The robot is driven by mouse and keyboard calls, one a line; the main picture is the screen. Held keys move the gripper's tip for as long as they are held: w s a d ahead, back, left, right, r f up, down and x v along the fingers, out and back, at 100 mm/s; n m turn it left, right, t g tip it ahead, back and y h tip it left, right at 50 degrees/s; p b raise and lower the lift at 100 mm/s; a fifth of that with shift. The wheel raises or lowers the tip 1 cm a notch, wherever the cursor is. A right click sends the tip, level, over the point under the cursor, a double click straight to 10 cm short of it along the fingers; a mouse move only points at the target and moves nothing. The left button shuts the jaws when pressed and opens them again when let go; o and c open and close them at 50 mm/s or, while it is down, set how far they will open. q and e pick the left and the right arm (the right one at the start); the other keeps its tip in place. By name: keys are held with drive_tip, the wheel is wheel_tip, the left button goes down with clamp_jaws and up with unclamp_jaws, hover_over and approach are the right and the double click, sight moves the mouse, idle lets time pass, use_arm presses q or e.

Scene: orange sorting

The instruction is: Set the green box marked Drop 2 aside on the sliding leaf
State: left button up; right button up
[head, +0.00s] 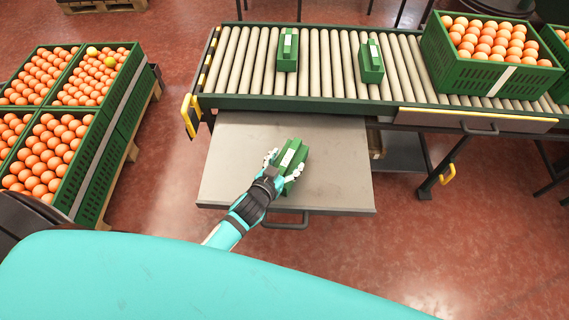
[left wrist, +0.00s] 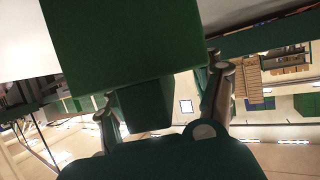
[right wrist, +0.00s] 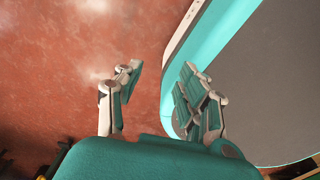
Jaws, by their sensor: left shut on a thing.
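A green box (head: 292,158) with a pale label strip on top is over the grey sliding leaf (head: 335,170), which is pulled out in front of the roller conveyor. My left gripper (head: 283,172) is shut on this box, one finger on each side. In the left wrist view the green box (left wrist: 125,40) fills the upper middle between the fingers. I cannot read its marking, nor tell whether it touches the leaf. My right gripper (right wrist: 160,90) is open and empty over the red floor, beside my own body; it is not in the head view.
Two similar green boxes (head: 288,50) (head: 371,62) stand on the roller conveyor (head: 330,85). A green crate of oranges (head: 480,75) stands on its right part. Crates of oranges (head: 95,160) are stacked at the left. The leaf is bare around the held box.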

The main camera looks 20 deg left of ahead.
use_arm(q)
drive_tip(key=shift+r, duration=0.2)
drive_tip(key=shift+s+f, duration=0.1)
drive_tip(key=o, duration=1.4)
drive_tip(key=shift+f, duration=0.15)
drive_tip(key=shift+o, duration=0.2)
drive_tip(key=shift+r, duration=0.25)
drive_tip(key=shift+s, duration=0.35)
drive_tip(key=p+v, duration=0.1)
drive_tip(key=v, duration=1)
use_arm(e)
drive_tip(key=shift+w+a+r, duration=0.5)
drive_tip(key=shift+w+r, duration=0.05)
drive_tip(key=shift+r, duration=0.05)
use_arm(q)
drive_tip(key=shift+s, duration=0.15)
